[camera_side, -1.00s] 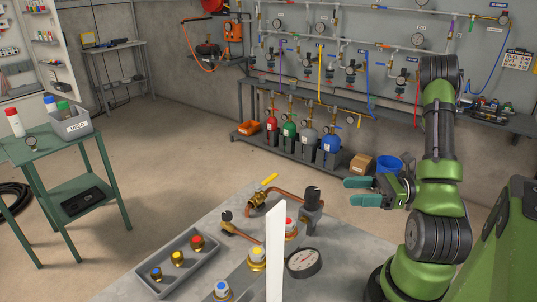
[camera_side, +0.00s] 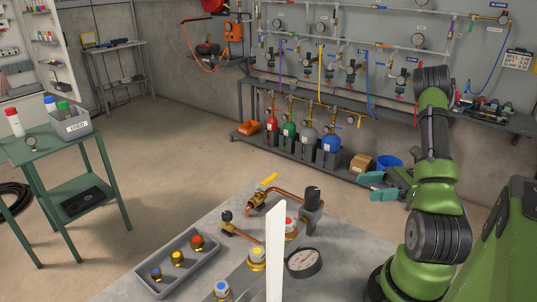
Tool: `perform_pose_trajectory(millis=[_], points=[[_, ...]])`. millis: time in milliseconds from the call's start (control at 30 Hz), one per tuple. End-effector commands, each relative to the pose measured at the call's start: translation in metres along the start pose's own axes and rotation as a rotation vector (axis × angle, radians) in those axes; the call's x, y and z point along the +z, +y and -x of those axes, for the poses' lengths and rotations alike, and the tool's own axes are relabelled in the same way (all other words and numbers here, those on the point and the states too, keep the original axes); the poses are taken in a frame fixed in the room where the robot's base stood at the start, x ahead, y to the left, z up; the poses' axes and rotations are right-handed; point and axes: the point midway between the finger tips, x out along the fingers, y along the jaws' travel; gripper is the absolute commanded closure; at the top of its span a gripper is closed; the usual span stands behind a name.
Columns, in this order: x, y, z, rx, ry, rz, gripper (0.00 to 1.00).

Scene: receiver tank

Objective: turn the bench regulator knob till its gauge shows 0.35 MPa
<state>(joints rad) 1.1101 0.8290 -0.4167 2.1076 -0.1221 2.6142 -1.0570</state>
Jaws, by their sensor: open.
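A regulator (camera_side: 311,212) with a black knob (camera_side: 312,193) on top stands on the grey bench, at the end of a copper pipe. My gripper (camera_side: 366,187), with green fingers, is open and empty. It is in the air to the right of the knob in the picture, clearly apart from it.
A yellow-handled valve (camera_side: 257,197) and a black-knobbed valve (camera_side: 226,217) are left of the regulator. A white upright post (camera_side: 275,255) stands before capped fittings. A grey tray (camera_side: 153,287) holds several brass fittings. The bench (camera_side: 215,215) has some bare surface.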

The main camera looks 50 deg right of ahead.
Motion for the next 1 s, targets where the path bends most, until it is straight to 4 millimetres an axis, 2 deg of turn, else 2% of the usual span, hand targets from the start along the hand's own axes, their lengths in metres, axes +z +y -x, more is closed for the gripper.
perform_pose_trajectory(millis=[100, 200, 333, 467, 567, 1000], points=[[0.000, -0.025, -0.001, 0.136, 0.005, 0.007, 0.35], [0.002, -0.038, -0.001, 0.200, 0.015, -0.004, 0.35], [0.004, -0.040, -0.004, 0.217, 0.022, -0.036, 0.35], [0.005, -0.037, -0.017, 0.218, 0.019, -0.034, 0.35], [0.004, -0.034, -0.033, 0.215, 0.021, -0.036, 0.35], [0.002, -0.013, -0.126, 0.219, 0.024, -0.038, 0.35]])
